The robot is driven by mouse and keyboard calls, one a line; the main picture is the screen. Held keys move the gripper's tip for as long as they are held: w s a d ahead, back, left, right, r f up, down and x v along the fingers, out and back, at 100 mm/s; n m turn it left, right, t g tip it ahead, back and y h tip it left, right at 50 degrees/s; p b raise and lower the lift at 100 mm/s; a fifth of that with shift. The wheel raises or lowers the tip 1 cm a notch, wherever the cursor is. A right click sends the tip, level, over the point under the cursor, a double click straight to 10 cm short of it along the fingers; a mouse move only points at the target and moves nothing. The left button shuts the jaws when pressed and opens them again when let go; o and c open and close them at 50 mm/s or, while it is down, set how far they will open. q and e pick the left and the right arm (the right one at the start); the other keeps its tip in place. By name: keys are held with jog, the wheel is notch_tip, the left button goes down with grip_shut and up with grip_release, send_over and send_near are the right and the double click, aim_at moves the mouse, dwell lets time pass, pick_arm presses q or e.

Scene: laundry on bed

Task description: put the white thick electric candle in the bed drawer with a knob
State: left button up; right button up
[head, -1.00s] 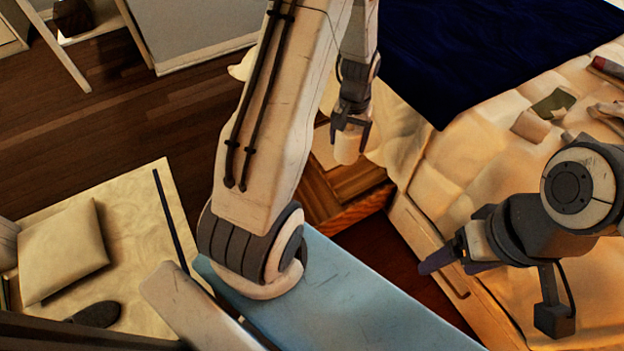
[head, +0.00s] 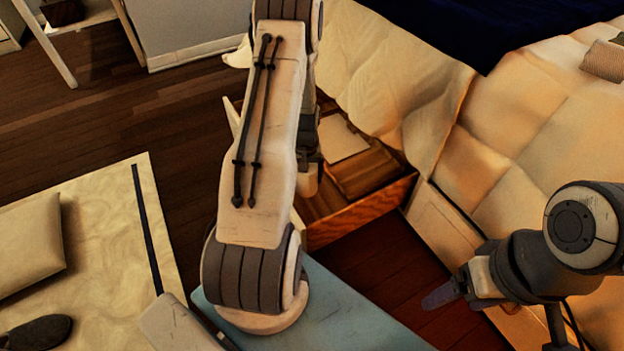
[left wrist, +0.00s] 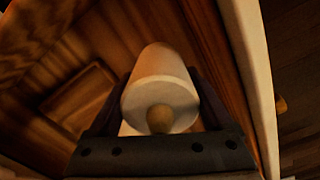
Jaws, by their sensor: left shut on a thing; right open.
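The open bed drawer (head: 365,212) stands out from the side of the bed, with wooden walls and a wooden inside. My left gripper (head: 308,168) is shut on the white thick candle (head: 308,186), over the near left part of the drawer; the arm hides part of both. In the left wrist view the candle (left wrist: 160,75) sits between the fingers, above the drawer's wooden inside. My right gripper (head: 450,292) is open and empty, left of the bed's near side.
A pale flat thing (head: 343,141) and a wooden box-like thing (head: 368,168) lie in the drawer. The bed (head: 500,150) fills the right. A pale rug with a cushion (head: 25,240) lies at the left. Dark wooden floor (head: 375,265) is bare beside the drawer.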

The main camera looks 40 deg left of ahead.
pick_arm(q)
notch_tip(320, 180, down, 10)
jog(key=b, duration=0.5)
jog(key=shift+r+b, duration=0.25)
jog(key=shift+b, duration=0.15)
jog(key=shift+r, duration=0.15)
jog(key=shift+f, duration=0.2)
jog(key=o, duration=1.3)
jog(key=shift+r, duration=0.1)
